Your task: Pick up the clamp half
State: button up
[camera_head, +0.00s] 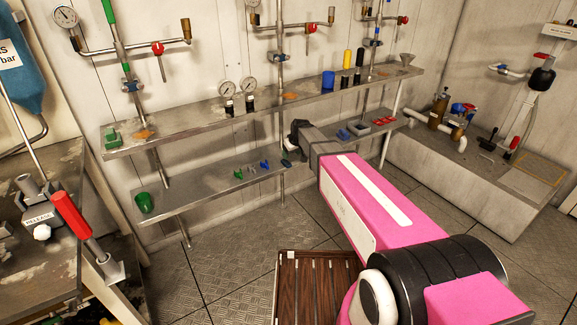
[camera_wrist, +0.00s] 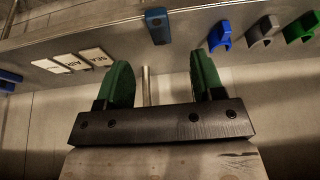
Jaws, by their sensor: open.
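Small arched clamp halves lie in a row on the lower shelf. In the wrist view a blue clamp half (camera_wrist: 220,37), a grey one (camera_wrist: 263,33) and a green one (camera_wrist: 301,28) are at the upper right. In the head view the blue (camera_head: 264,166), grey (camera_head: 251,169) and green (camera_head: 238,173) pieces lie left of my arm. Which clamp half the task means, I cannot tell. My gripper (camera_wrist: 160,72) is open and empty, its green fingers apart from all the pieces. A darker blue block (camera_wrist: 157,25) is in line with the gap between the fingers.
White labelled cards (camera_wrist: 97,57) lie left of the blue block. A metal post (camera_wrist: 147,86) shows between the fingers. The upper shelf (camera_head: 190,121) overhangs the lower shelf (camera_head: 205,195). A green cup (camera_head: 144,203) stands at the lower shelf's left end.

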aim_at(288, 163)
jog(key=x, duration=0.8)
jog(key=shift+w+d+f, duration=0.1)
jog(key=shift+w+f, duration=0.1)
jog(key=shift+f, duration=0.15)
jog(key=c, duration=1)
